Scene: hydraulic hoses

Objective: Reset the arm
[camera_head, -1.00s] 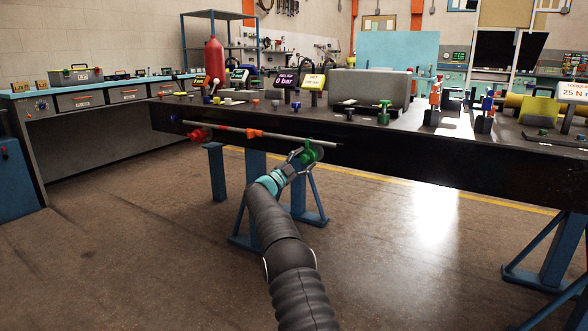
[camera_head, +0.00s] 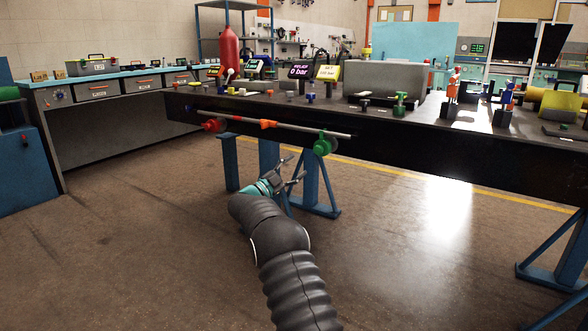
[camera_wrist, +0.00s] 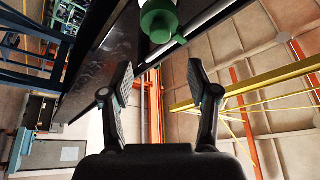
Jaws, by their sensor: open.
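My gripper (camera_head: 289,172) is open and empty, held in front of and below the front edge of the workbench (camera_head: 420,150). In the wrist view its two fingers (camera_wrist: 160,88) stand wide apart with nothing between them. A green fitting (camera_head: 323,145) sits at the right part of a thin rod (camera_head: 295,128) on the bench front. In the wrist view the green fitting (camera_wrist: 159,20) shows beyond the fingertips, apart from them. My arm is bent and reaches up from the bottom of the head view.
A red knob (camera_head: 212,126) and an orange clamp (camera_head: 268,124) are on the same rod. Blue trestle legs (camera_head: 313,180) stand close behind my gripper. A side bench (camera_head: 110,125) is at the left. The floor (camera_head: 130,240) in front is clear.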

